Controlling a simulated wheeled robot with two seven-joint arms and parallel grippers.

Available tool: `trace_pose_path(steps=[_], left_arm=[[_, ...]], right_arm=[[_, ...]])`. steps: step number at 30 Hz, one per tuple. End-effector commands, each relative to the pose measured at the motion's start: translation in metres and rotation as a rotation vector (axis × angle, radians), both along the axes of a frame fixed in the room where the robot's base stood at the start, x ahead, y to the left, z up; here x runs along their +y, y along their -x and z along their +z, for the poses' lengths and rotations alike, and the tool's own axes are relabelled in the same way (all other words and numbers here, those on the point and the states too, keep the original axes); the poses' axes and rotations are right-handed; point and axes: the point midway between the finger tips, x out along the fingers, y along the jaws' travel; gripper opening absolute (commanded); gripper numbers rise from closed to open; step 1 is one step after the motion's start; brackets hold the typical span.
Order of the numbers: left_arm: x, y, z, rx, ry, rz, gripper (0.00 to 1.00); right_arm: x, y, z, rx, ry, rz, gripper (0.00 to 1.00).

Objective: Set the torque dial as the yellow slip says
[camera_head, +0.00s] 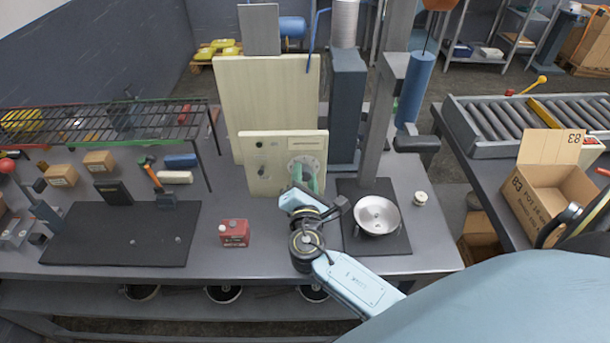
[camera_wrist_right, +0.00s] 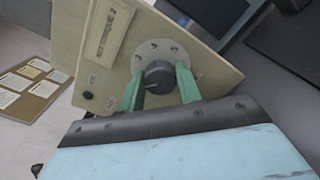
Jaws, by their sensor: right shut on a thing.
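The panel also shows in the right wrist view (camera_wrist_right: 205,67). My right gripper (camera_wrist_right: 159,75) has its green fingers on either side of the knob, shut on it. In the head view the right gripper (camera_head: 312,180) reaches the panel's right half and hides most of the dial. I cannot make out a readable yellow slip. My left gripper is not in view.
A larger cream board (camera_head: 265,95) and a dark blue column (camera_head: 347,100) stand behind the panel. A red box (camera_head: 235,235) and a metal bowl (camera_head: 377,216) flank my right arm. A brown board with paper slips (camera_wrist_right: 46,91) shows in the wrist view, unreadable.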

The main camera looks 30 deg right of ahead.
Motion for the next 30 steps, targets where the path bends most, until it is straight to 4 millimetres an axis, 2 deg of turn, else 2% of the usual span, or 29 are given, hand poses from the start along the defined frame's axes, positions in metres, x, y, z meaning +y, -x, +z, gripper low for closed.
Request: trace_pose_path(steps=[12,13,17,26,30], left_arm=[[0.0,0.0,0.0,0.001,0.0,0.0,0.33],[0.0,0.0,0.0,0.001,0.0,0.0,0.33],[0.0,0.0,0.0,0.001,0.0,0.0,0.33],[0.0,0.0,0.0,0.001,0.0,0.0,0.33],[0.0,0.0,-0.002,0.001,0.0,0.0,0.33]], right_arm=[[0.001,0.0,-0.001,0.004,0.005,0.001,0.11],[0.001,0.0,-0.001,0.004,0.004,0.001,0.38],[0.0,0.0,-0.001,0.003,0.004,0.001,0.55],[0.001,0.001,-0.001,0.003,0.003,0.001,0.55],[0.007,0.011,-0.002,0.005,0.002,0.002,0.55]])
